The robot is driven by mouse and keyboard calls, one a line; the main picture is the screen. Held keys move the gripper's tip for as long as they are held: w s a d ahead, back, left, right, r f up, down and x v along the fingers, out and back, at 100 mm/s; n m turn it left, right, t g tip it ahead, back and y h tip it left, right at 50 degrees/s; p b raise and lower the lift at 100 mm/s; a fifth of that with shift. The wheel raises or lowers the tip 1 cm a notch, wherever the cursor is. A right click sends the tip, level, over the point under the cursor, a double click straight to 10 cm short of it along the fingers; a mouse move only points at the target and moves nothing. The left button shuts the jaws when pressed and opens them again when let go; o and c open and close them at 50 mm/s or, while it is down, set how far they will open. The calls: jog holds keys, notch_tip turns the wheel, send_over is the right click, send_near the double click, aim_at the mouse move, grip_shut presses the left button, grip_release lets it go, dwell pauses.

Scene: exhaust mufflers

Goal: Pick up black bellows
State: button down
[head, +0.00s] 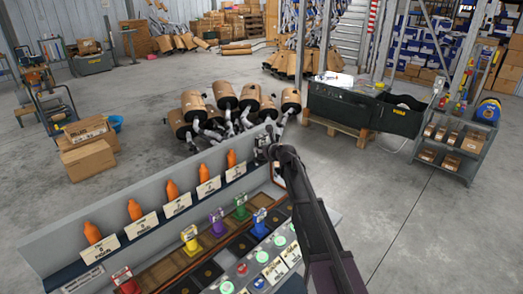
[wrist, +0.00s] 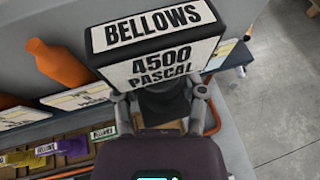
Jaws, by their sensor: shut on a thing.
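My gripper (wrist: 163,100) is shut on the black bellows (wrist: 165,106), with one finger on each side of its dark body. A black block with white labels reading "BELLOWS" and "4500 PASCAL" tops it in the wrist view. In the head view my gripper (head: 270,150) is at the far right end of the workbench, and the bellows is small and partly hidden by my arm. The bellows appears to be held above the bench; its underside is hidden.
Red (head: 126,281), yellow (head: 190,239), purple (head: 217,224), green (head: 240,209) and blue (head: 260,224) bellows stand on the bench (head: 60,232). Orange bottles (head: 172,190) with label cards line its back panel. Mufflers (head: 225,96) stand on the floor behind. Open floor lies to the right.

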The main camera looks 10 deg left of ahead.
aim_at(263, 141)
jog(key=shift+r+p, duration=1.75)
jog(key=shift+r, duration=0.4)
jog(key=shift+f, duration=0.1)
